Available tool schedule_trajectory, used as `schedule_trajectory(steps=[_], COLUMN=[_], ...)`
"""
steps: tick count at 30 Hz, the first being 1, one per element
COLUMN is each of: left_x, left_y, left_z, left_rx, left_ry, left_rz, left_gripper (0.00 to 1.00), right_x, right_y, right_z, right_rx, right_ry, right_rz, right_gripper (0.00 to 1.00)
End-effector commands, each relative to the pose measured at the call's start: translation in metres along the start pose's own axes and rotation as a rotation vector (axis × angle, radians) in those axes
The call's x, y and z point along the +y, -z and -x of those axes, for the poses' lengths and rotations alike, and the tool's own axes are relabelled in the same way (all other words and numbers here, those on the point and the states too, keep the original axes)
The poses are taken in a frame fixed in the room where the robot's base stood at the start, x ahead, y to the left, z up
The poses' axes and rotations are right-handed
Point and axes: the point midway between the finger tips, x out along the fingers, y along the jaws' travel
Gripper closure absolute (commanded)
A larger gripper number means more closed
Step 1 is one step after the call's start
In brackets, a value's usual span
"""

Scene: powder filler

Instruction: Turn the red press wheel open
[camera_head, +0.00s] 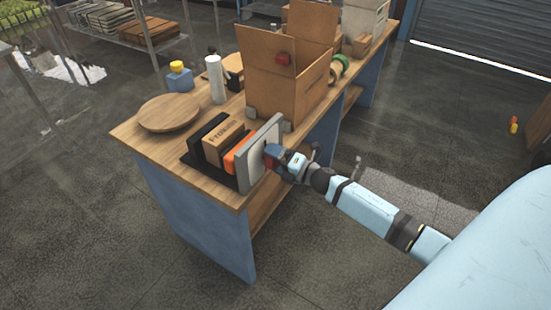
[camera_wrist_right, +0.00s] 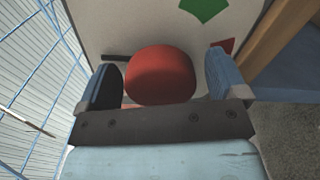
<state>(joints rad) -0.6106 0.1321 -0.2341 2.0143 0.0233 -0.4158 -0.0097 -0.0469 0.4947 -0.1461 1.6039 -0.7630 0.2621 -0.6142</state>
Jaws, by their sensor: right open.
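The red press wheel (camera_wrist_right: 160,74) shows in the right wrist view as a rounded red knob on a pale panel (camera_wrist_right: 150,25). My right gripper (camera_wrist_right: 164,82) is open, with one blue finger on each side of the wheel. Narrow gaps show between the fingers and the wheel, so I cannot see contact. In the head view my right gripper (camera_head: 275,155) is at the front of an upright grey-framed panel (camera_head: 251,172) at the table's near end; the gripper hides most of the wheel there. My left gripper is not in view.
The wooden table (camera_head: 152,146) carries a small carton (camera_head: 223,138), a round board (camera_head: 168,112), a white bottle (camera_head: 214,80), a yellow-capped blue bottle (camera_head: 180,78) and a large open cardboard box (camera_head: 270,85). Open floor lies right of the table.

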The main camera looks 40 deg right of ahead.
Motion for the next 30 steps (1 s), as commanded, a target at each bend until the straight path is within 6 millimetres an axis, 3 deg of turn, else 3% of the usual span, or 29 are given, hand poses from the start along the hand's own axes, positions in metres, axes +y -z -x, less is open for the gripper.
schedule_trajectory(steps=[5,8,21,30], left_x=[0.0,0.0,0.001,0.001], left_y=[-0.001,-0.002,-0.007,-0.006], left_z=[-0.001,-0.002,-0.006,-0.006], left_rx=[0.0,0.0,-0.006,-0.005], left_ry=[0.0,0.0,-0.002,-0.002], left_rz=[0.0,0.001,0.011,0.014], left_gripper=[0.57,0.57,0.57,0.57], right_x=[-0.001,-0.002,-0.002,0.0], right_y=[0.0,0.0,0.001,0.0], right_z=[0.007,0.021,0.114,0.138], right_rx=[0.0,0.0,0.001,0.0], right_ry=[0.0,0.002,0.002,0.0], right_rz=[0.0,0.0,-0.001,0.0], right_gripper=[0.09,0.09,0.09,0.09])
